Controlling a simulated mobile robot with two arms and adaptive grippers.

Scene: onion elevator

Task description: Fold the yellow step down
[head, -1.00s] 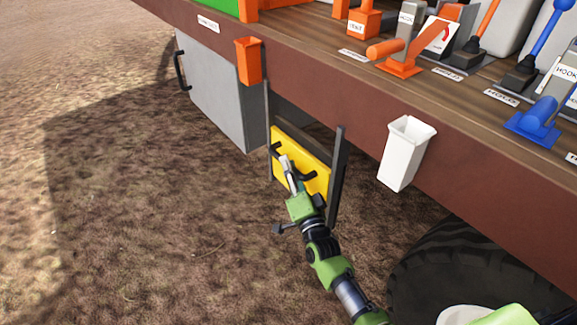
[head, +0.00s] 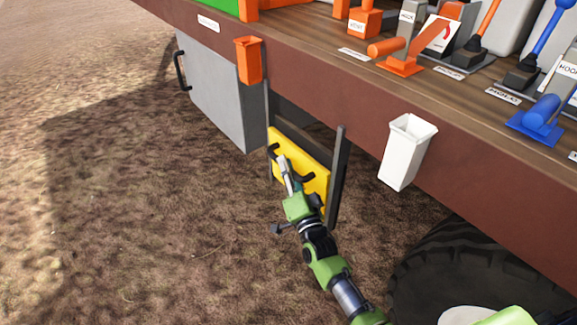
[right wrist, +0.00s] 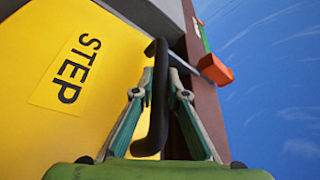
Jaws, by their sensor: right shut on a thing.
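The yellow step (head: 314,176) is a panel between two dark upright rails under the truck bed in the head view. Its upper edge leans out from the rails, so it is tilted. A black handle (head: 307,179) is on its face. My right gripper (head: 284,162) is shut on this handle. In the right wrist view, the fingers (right wrist: 163,84) stand on both sides of the black handle bar (right wrist: 158,105), and the yellow step (right wrist: 45,60) with a "STEP" label fills the left. My left gripper is not in view.
A grey box (head: 215,95) hangs left of the step. An orange holder (head: 249,62) and a white bin (head: 405,155) are on the brown bed side (head: 330,105). A black tyre (head: 450,265) is at lower right. Bare ground at left is clear.

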